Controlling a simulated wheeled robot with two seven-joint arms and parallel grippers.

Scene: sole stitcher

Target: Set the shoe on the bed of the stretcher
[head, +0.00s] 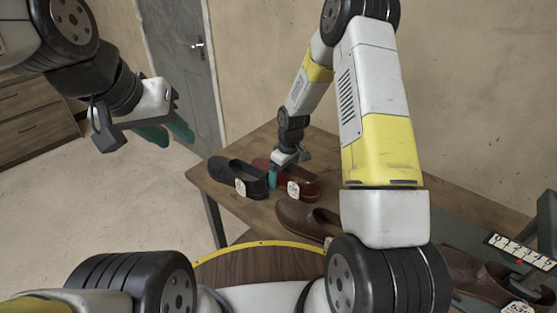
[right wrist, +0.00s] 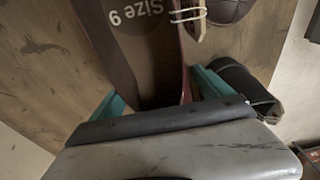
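A red shoe (head: 305,184) with a white tag stands on the wooden table, and its insole reads "Size 9" in the right wrist view (right wrist: 135,50).
A black shoe (head: 235,175) stands close left of the red one. A brown shoe (head: 300,218) lies nearer, partly behind my right arm. More brown shoes (head: 490,280) and a numbered strip (head: 520,252) are at lower right.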

